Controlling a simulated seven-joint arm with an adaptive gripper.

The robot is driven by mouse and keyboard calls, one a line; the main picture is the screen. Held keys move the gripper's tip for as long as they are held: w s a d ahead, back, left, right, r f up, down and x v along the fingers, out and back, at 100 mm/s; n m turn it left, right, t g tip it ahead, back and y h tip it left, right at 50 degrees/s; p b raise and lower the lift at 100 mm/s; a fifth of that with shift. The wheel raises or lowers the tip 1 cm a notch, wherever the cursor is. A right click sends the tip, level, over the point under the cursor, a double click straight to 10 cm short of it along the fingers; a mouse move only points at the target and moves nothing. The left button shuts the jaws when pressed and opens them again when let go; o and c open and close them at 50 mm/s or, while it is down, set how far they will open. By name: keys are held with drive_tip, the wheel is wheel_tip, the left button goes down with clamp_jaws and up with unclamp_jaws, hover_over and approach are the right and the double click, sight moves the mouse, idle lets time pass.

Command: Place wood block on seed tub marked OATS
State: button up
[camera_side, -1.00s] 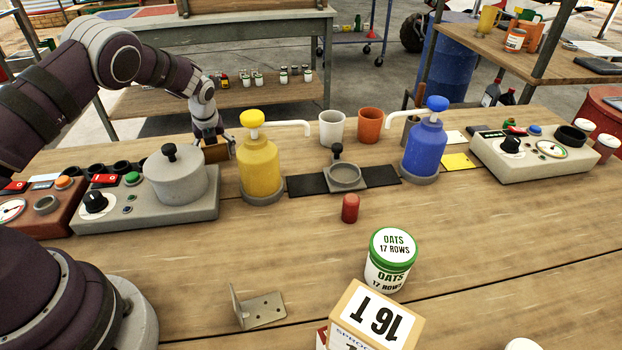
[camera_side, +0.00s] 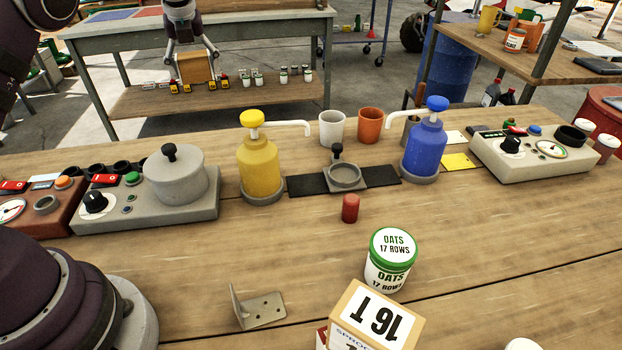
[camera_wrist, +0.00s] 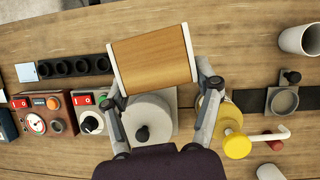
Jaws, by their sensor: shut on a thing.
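The wood block (camera_side: 195,67) is a light brown block held between the fingers of my gripper (camera_side: 193,52), high above the back of the workbench in the side view. In the wrist view the wood block (camera_wrist: 152,60) spans the gap between both fingers of my gripper (camera_wrist: 158,80). The seed tub marked OATS (camera_side: 388,272) is a white tub with a green-rimmed lid, upright on the bench at the front centre right. Its lid faces up and is bare. My gripper is far behind and left of the tub.
A metal bracket (camera_side: 258,308) lies left. Bench between bracket and tub is clear.

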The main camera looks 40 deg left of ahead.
drive_tip(key=s+d+r+m+t+h, duration=0.1)
drive_tip(key=s+d+m, duration=0.15)
drive_tip(key=d, duration=0.75)
drive_tip(key=s+d+r+m+t+h, duration=0.1)
drive_tip(key=d+m, duration=0.3)
drive_tip(key=d, duration=0.7)
drive_tip(key=s+d+f+m+h, duration=0.1)
drive_tip(key=s+d+m+h, duration=0.1)
drive_tip(key=s+d+m, duration=0.45)
drive_tip(key=s+d+f+m+h, duration=0.1)
drive_tip(key=s+d+m, duration=0.2)
drive_tip(key=s, duration=0.6)
hover_over(391, 246)
drive_tip(key=s, duration=0.1)
drive_tip(key=shift+g, duration=0.3)
drive_tip(key=f, duration=0.6)
drive_tip(key=shift+a+f, duration=0.2)
drive_tip(key=shift+f, duration=0.05)
drive_tip(key=shift+s+f, duration=0.1)
drive_tip(key=shift+f, duration=1.6)
drive_tip(key=shift+f+n, duration=0.1)
drive_tip(key=shift+n, duration=0.2)
